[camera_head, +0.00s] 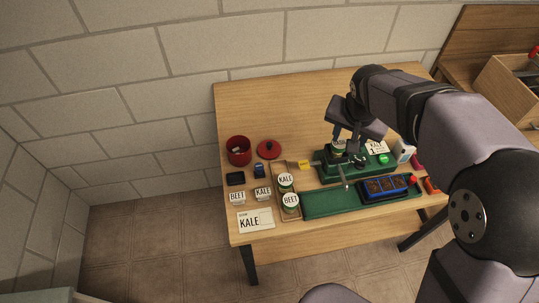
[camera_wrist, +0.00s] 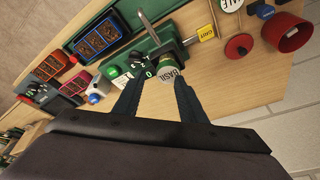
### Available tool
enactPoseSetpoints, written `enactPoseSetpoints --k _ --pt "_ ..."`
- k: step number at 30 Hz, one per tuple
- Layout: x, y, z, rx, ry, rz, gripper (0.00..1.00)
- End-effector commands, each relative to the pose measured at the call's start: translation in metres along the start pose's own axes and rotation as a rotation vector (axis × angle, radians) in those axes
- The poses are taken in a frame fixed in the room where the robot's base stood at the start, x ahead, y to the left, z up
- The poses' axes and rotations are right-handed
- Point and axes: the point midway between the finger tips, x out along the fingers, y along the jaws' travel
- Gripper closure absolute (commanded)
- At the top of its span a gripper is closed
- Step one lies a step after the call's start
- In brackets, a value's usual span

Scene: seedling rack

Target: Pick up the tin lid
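The tin lid (camera_head: 269,149) is a round red disc with a dark knob. It lies on the table just right of the open red tin (camera_head: 238,150). In the wrist view the lid (camera_wrist: 239,47) shows at the upper right, beside the tin (camera_wrist: 287,32). My gripper (camera_head: 346,143) is well to the right of the lid, over the green device. In the wrist view its two fingers (camera_wrist: 157,84) are apart, and a jar marked BASIL (camera_wrist: 170,72) shows near the right fingertip. I cannot tell whether they touch.
A green device (camera_head: 330,176) with a metal post stands below my gripper. Jars marked KALE (camera_head: 286,181) and BEET (camera_head: 290,201) stand in a wooden tray (camera_head: 278,172) in front of the lid. The table behind the lid is clear.

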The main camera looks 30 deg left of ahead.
Motion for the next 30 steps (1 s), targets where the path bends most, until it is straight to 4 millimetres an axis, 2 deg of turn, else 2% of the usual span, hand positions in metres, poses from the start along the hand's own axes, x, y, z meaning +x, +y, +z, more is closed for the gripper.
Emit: enactPoseSetpoints --k 1,3,6,10,12,16,23,30 --pt "0.013 -0.04 -0.001 -0.018 0.026 -0.028 0.62" --pt "0.019 -0.085 -0.001 -0.026 0.055 -0.06 0.62" --pt "0.031 -0.14 0.008 -0.056 0.078 -0.092 0.62" --pt "0.054 -0.186 0.029 -0.138 0.077 -0.091 0.62" --pt "0.065 -0.2 0.039 -0.188 0.071 -0.079 0.62" --pt "0.077 -0.213 0.051 -0.253 0.06 -0.061 0.62" --pt "0.08 -0.217 0.055 -0.279 0.054 -0.051 0.62" --pt "0.097 -0.217 0.054 -0.277 0.053 -0.05 0.62"
